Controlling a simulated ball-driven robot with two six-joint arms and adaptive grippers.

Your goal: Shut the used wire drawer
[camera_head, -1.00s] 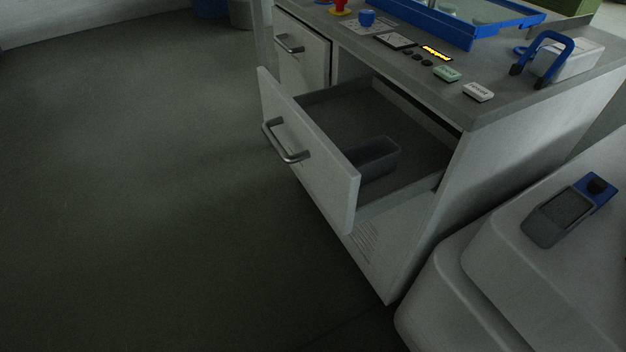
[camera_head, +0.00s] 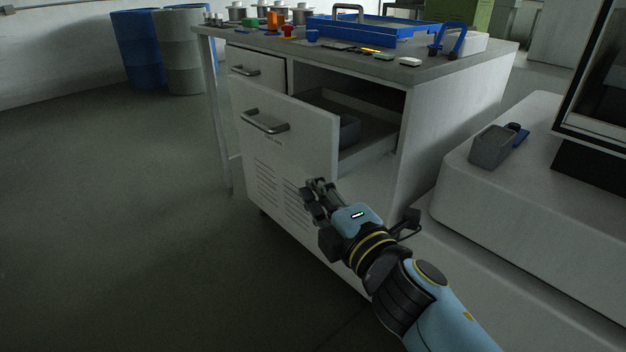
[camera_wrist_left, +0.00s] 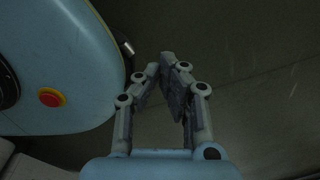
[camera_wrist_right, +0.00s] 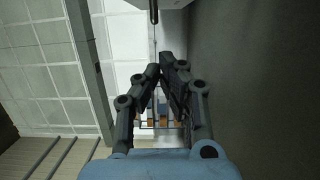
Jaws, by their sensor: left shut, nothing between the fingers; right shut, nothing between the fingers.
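The used wire drawer (camera_head: 290,128) stands pulled out of the grey cabinet, with a bar handle (camera_head: 265,123) on its pale front. A dark bin (camera_head: 349,130) sits inside it. My right gripper (camera_head: 314,187) is shut and empty, in front of the cabinet and below the drawer's right end in the head view; I see no contact. It also shows shut in the right wrist view (camera_wrist_right: 166,62). My left gripper (camera_wrist_left: 163,62) is shut and empty over dark floor, seen only in the left wrist view.
A smaller drawer (camera_head: 257,70) above left is shut. The cabinet top (camera_head: 330,50) carries a blue tray (camera_head: 375,28) and small items. A pale machine body (camera_head: 470,200) stands close on the right. The floor (camera_head: 110,220) at left is clear.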

